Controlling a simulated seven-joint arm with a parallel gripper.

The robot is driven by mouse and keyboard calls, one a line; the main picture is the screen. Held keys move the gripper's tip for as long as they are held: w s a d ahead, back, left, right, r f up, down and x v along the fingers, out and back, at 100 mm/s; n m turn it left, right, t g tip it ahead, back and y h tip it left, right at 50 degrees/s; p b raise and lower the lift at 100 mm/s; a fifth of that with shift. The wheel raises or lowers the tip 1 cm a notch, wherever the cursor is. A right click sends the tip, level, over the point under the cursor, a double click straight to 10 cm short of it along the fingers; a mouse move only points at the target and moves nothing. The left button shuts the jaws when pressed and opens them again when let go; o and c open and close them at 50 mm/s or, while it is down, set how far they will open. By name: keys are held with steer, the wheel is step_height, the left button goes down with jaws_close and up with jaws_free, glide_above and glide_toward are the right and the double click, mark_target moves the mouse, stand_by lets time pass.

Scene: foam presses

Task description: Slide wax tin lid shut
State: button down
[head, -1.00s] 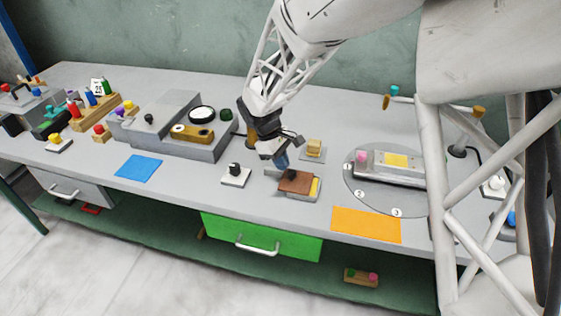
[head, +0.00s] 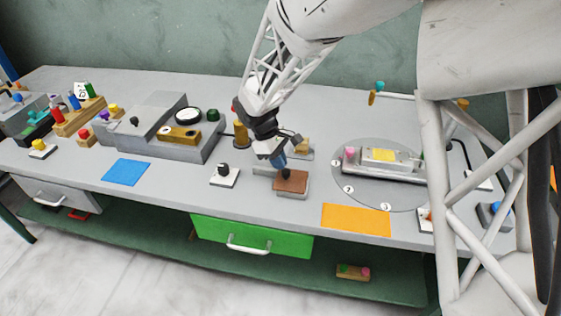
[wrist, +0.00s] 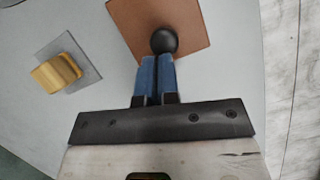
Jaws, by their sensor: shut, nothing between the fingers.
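The wax tin (head: 291,194) is a grey box near the table's front edge. Its brown lid (head: 293,180) lies over the top, and no yellow wax shows. The lid also fills the top of the wrist view (wrist: 183,17), with a round black knob (wrist: 164,40) on it. My gripper (head: 282,167) has blue fingers, pressed together and empty. In the wrist view its fingertips (wrist: 157,59) are right at the knob, beside it rather than around it. Whether they touch it I cannot tell. The fingers hide part of the lid's edge.
A yellow block on a grey plate (head: 301,146) stands just behind the tin. A white plate with a black knob (head: 224,175) is to the left. An orange mat (head: 356,219) and a round turntable (head: 347,171) lie to the right. A green drawer (head: 252,236) is below.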

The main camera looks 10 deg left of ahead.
steer(key=shift+w+a+f, duration=0.1)
steer(key=shift+a, duration=0.3)
steer(key=a, duration=0.2)
steer(key=w+a+r, duration=0.1)
steer(key=s+v, duration=0.1)
steer(key=v, duration=0.8)
steer(key=shift+w, duration=0.4)
steer(key=shift+r, duration=0.1)
steer(key=shift+a, duration=0.9)
